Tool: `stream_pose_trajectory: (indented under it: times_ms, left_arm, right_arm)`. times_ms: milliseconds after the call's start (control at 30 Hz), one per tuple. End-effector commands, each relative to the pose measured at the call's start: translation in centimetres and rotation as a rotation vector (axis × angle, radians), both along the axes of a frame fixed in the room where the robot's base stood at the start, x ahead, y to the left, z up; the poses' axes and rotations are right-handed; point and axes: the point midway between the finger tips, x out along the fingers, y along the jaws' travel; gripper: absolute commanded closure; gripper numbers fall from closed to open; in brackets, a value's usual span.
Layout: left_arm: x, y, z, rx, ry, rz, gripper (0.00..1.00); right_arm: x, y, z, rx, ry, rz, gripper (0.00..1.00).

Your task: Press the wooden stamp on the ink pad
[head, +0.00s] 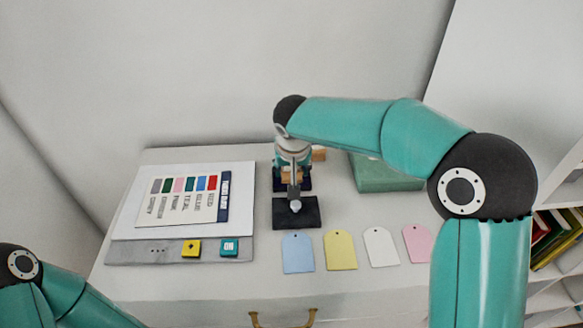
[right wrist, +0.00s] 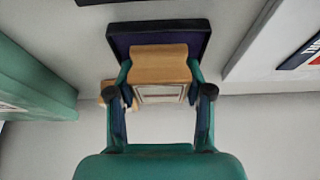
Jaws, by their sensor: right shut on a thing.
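My right gripper (head: 291,178) reaches down at the middle of the cabinet top. In the right wrist view its two fingers (right wrist: 160,92) are shut on the sides of a wooden stamp (right wrist: 158,66). A bit of the stamp's wood also shows in the head view (head: 287,174). The ink pad (right wrist: 122,44), dark purple-blue in a black case, lies under or right beside the stamp; its edge shows in the head view (head: 279,185). I cannot tell whether the stamp touches the pad. My left gripper is out of view; only that arm shows at the lower left.
A second wooden block (head: 319,154) and a green box (head: 375,175) stand to the right. Several coloured tags (head: 340,250) lie along the front. A colour chart (head: 180,205) on a grey board is at the left.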

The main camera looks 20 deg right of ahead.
Motion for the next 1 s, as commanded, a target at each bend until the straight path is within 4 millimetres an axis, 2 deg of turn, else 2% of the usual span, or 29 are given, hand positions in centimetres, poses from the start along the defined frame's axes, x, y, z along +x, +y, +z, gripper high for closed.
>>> stream_pose_trajectory:
  times_ms: [1000]
  left_arm:
    - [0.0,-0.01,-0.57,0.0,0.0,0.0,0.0]
  right_arm:
    - [0.0,0.01,-0.55,0.0,0.0,0.0,0.84]
